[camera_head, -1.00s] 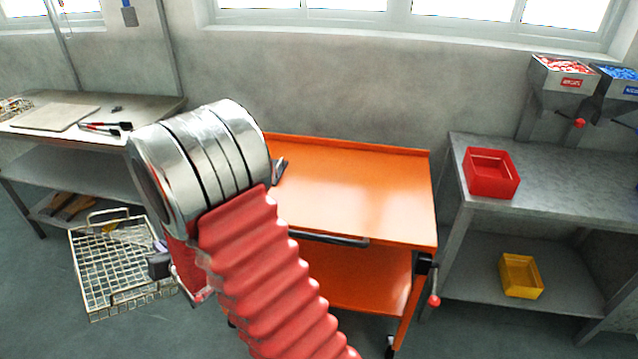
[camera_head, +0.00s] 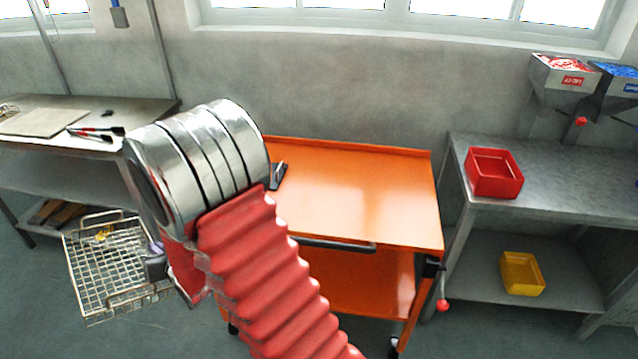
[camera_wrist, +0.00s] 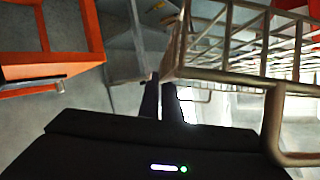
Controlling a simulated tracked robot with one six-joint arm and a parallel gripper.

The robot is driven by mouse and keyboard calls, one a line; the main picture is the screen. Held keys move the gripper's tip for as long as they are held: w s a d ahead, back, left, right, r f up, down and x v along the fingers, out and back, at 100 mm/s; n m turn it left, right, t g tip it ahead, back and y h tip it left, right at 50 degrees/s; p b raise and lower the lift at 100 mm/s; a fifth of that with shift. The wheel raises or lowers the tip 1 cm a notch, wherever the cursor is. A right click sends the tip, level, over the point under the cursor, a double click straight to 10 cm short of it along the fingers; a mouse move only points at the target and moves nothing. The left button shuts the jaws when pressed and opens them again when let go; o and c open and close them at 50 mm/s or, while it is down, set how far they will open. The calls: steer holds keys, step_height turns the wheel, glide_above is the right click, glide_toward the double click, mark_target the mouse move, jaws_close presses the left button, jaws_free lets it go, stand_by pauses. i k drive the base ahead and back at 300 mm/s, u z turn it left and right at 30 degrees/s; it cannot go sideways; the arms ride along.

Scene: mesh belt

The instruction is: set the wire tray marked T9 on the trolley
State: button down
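A wire tray (camera_head: 95,282) with a raised end handle hangs at the lower left in the head view, its mesh floor seen from above. No T9 mark is legible. My gripper (camera_head: 160,262) is at the tray's right side, partly hidden behind my arm. In the wrist view my gripper's dark fingers (camera_wrist: 160,98) are close together at the tray's wire rim (camera_wrist: 225,76) and appear shut on it.
A dark bracket (camera_head: 279,175) is at the trolley top's left edge. A bench (camera_head: 140,110) with a board and tools stands at the left. At the right, a grey bench (camera_head: 570,185) carries a red bin (camera_head: 494,173), with a yellow bin (camera_head: 521,273) below. Grey floor surrounds the trolley.

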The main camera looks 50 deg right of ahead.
mark_target(360, 187)
steer(key=i, duration=0.85)
steer(key=u, duration=0.05)
